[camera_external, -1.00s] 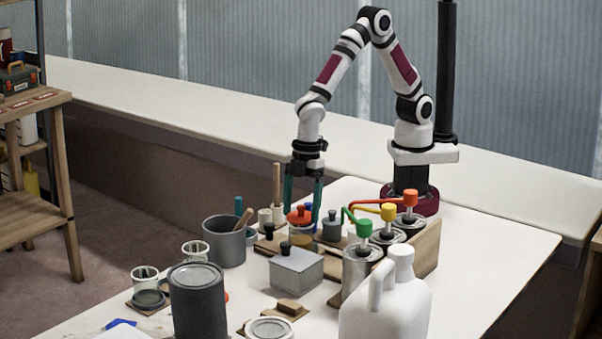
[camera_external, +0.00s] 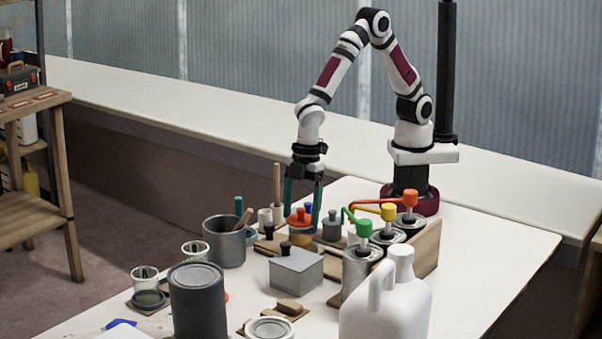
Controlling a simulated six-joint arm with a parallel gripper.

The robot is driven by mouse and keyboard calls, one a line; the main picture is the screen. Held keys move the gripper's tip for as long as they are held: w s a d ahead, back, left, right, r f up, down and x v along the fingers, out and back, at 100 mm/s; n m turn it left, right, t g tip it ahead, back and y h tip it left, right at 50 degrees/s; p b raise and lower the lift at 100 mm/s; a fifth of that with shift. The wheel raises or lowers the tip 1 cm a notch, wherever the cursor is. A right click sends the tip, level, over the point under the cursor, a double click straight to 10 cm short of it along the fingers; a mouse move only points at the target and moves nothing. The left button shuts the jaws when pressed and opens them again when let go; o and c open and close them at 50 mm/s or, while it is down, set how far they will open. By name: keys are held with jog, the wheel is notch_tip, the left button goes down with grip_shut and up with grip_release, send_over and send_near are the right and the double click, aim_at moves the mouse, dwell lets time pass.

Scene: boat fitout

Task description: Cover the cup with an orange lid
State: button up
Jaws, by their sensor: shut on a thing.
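The orange lid (camera_external: 299,219) has a round knob and shows between the teal fingers of my gripper (camera_external: 303,212). My gripper points straight down and is shut on the orange lid. Below the lid is a yellowish cup (camera_external: 301,238), partly hidden behind the grey box. The lid is at the top of this cup; I cannot tell whether it rests fully on the rim.
A grey box with a lid (camera_external: 296,271) stands just in front. Pump cans (camera_external: 361,264) with green, yellow and orange heads stand to the right, near a white jug (camera_external: 388,300). A grey mug (camera_external: 225,243) and dark can (camera_external: 198,303) stand left. A small grey lidded pot (camera_external: 332,230) is close by.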

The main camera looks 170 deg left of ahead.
aim_at(300, 209)
jog(key=shift+f, duration=0.1)
jog(key=o, duration=1.1)
jog(key=shift+r, duration=2.55)
